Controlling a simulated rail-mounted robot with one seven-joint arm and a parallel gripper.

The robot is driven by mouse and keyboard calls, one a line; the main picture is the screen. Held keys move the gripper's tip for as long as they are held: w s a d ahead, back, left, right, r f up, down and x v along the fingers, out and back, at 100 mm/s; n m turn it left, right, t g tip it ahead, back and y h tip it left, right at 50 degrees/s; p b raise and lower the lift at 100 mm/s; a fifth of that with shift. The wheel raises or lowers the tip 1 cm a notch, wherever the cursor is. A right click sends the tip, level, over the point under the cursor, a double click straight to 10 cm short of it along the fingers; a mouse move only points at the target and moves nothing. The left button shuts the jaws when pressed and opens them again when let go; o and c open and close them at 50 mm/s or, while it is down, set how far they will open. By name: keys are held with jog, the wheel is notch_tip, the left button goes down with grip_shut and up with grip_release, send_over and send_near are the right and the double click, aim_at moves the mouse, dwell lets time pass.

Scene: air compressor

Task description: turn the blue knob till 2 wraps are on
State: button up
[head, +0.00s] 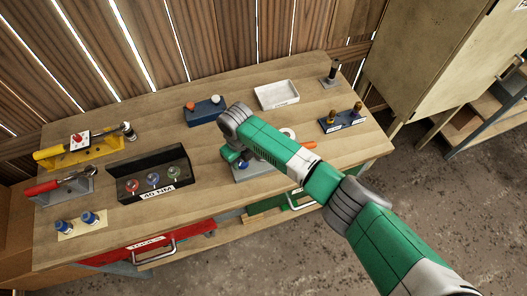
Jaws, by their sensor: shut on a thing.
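My gripper (232,156) points down over the front middle of the bench, shut on what looks like the blue knob (243,164). Only a bit of blue shows at its tip; the fingers and most of the knob are hidden by my wrist. A grey-blue base (262,172) lies under the gripper near the bench's front edge, partly covered by my arm. A white ring (288,133) shows just behind my forearm, with an orange piece (308,145) to its right. Any wraps are too small or hidden to count.
On the wooden bench (215,178), a black box (150,172) with coloured parts, a yellow tool stand (80,152) and a grey stand (65,188) are left. A blue block (204,110) and white tray (277,95) are behind, a blue holder (343,120) right.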

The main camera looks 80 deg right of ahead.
jog(key=shift+d+f+b, duration=0.1)
jog(key=shift+f+b, duration=0.05)
jog(key=shift+b, duration=0.25)
jog(key=o, duration=1)
jog(key=shift+w+r+p, duration=0.1)
jog(key=shift+r+p, duration=0.2)
jog(key=shift+p, duration=0.05)
notch_tip(320, 180, up, 6)
jog(key=p, duration=0.5)
jog(key=shift+r, duration=0.1)
notch_tip(320, 180, up, 8)
jog(key=shift+f, duration=0.2)
